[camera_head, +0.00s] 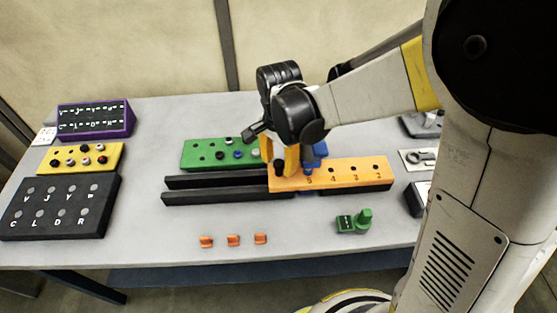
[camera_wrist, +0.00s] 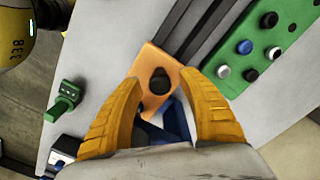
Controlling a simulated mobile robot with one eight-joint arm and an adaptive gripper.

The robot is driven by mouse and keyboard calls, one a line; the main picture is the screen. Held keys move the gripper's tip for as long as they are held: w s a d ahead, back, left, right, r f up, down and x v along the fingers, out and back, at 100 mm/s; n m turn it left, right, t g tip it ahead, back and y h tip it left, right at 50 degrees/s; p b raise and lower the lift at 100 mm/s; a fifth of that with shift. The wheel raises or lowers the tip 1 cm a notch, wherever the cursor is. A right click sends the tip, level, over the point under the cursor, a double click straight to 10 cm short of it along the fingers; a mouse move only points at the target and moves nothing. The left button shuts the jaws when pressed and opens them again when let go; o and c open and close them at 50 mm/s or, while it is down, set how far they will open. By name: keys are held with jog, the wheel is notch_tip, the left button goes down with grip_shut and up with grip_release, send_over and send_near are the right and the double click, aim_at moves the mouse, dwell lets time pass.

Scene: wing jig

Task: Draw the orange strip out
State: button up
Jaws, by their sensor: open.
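The orange strip (camera_head: 345,178) carries a row of dark holes and numbers. It lies along black rails (camera_head: 215,197), over their right part. A black knob (camera_head: 278,167) stands at its left end. In the wrist view the strip's end (camera_wrist: 160,60) shows with the black knob (camera_wrist: 160,80). My gripper (camera_head: 291,170) is over the strip's left end, pointing down. Its yellow fingers are open, one on each side of the knob in the wrist view (camera_wrist: 162,84). I cannot tell whether they touch it. My fingers hide part of the strip.
A blue part (camera_head: 319,151) stands close behind the strip. A green board with pegs (camera_head: 200,147) lies behind the rails. Small orange pieces (camera_head: 233,240) and a green part (camera_head: 355,221) lie in front. Dark, yellow and purple boards stand at left.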

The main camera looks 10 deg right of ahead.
grip_shut()
jog(key=shift+a, duration=0.15)
jog(key=a, duration=2.9)
jog(key=shift+w+a, duration=0.3)
jog(key=shift+w, duration=0.15)
jog(key=shift+r, duration=0.1)
